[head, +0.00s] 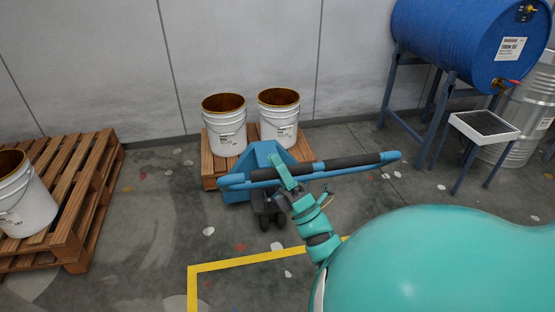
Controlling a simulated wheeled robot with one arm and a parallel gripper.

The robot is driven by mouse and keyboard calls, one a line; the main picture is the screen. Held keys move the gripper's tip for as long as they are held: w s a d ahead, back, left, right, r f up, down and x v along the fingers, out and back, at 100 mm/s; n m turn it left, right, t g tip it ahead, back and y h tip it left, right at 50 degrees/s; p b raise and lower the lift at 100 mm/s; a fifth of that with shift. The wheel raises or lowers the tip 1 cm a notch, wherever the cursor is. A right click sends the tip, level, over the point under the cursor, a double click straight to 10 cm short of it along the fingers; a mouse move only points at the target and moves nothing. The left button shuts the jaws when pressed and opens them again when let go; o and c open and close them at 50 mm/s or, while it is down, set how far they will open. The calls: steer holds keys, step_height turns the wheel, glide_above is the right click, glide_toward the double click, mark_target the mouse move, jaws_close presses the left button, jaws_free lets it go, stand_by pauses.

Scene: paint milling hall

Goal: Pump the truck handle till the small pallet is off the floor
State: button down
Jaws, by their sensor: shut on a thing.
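The blue pallet truck (262,155) stands in front of the small wooden pallet (210,165). Two white pails (224,132) and (278,118) stand upright on that pallet. The truck handle (350,161) is a blue loop with dark grips, tilted toward me and lying across the view. My gripper (284,176) is shut on the handle's bar, left of its middle. The truck's body hides much of the pallet's underside, so I cannot tell whether the pallet touches the floor.
A larger wooden pallet (92,165) with a white pail (24,205) stands at left. A blue drum (440,40) lies on a blue stand at right, beside a small tray stand (484,128) and a steel drum (528,115). Yellow floor tape (235,262) marks the open floor in front.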

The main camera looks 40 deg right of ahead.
steer(key=shift+d+f, duration=0.15)
steer(key=shift+f, duration=0.15)
steer(key=c, duration=1.3)
jaws_free()
steer(key=shift+w+f, duration=0.1)
steer(key=shift+f, duration=0.05)
steer(key=shift+o, duration=0.7)
steer(key=shift+w+d+f+m, duration=0.1)
steer(key=shift+w+m, duration=0.05)
steer(key=shift+m, duration=0.15)
steer(key=shift+w+f, duration=0.1)
steer(key=shift+w, duration=0.05)
steer(key=b+v, duration=0.1)
steer(key=v, duration=1.6)
steer(key=shift+s, duration=0.35)
